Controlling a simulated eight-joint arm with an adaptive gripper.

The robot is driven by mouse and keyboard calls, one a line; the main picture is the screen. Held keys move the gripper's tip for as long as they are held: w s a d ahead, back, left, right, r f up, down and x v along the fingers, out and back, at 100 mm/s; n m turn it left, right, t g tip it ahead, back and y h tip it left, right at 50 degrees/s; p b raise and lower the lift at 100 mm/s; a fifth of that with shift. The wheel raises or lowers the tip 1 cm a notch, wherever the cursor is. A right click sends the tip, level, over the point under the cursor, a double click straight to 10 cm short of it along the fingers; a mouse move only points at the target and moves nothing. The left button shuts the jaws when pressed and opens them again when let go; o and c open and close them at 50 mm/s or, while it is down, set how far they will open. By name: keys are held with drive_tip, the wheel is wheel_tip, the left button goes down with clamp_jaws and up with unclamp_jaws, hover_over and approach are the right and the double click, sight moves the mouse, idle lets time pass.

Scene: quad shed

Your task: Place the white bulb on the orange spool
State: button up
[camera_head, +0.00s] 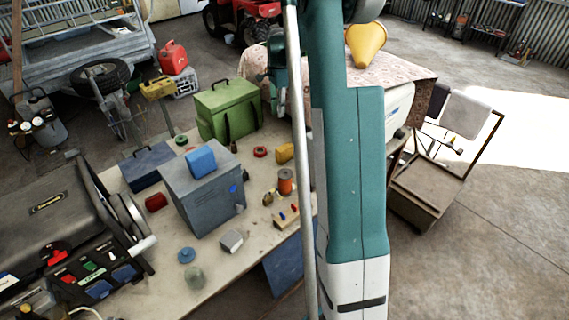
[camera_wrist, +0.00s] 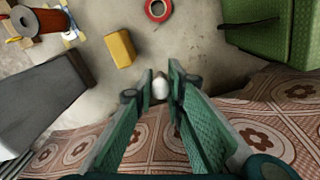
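The white bulb (camera_wrist: 160,88) shows between the fingertips of my gripper (camera_wrist: 161,84) in the wrist view. The fingers close in on it from both sides and appear to hold it, with its narrower, duller end pointing away. The orange spool (camera_head: 285,183) stands upright on the workbench in the head view, left of my arm. It also shows at the upper left of the wrist view (camera_wrist: 42,22), apart from my gripper. In the head view my arm hides the bulb, and the fingertips cannot be made out.
A yellow block (camera_wrist: 120,47) and a red ring (camera_wrist: 157,10) lie between my gripper and the far objects. A green box (camera_head: 228,110) and a grey metal box (camera_head: 204,192) stand on the workbench (camera_head: 150,290). A patterned cloth (camera_wrist: 75,145) lies below my gripper.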

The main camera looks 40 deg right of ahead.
wheel_tip(320, 180, up, 3)
drive_tip(key=m+p, duration=0.1)
drive_tip(key=p, duration=0.6)
hover_over(285, 174)
drive_tip(key=shift+d+f, duration=0.1)
drive_tip(key=shift+f, duration=0.05)
drive_tip(key=shift+f, duration=0.1)
drive_tip(key=shift+f, duration=2.85)
drive_tip(key=shift+f, duration=2.05)
drive_tip(key=shift+f+b, duration=0.2)
drive_tip(key=shift+b, duration=0.1)
drive_tip(key=o, duration=0.6)
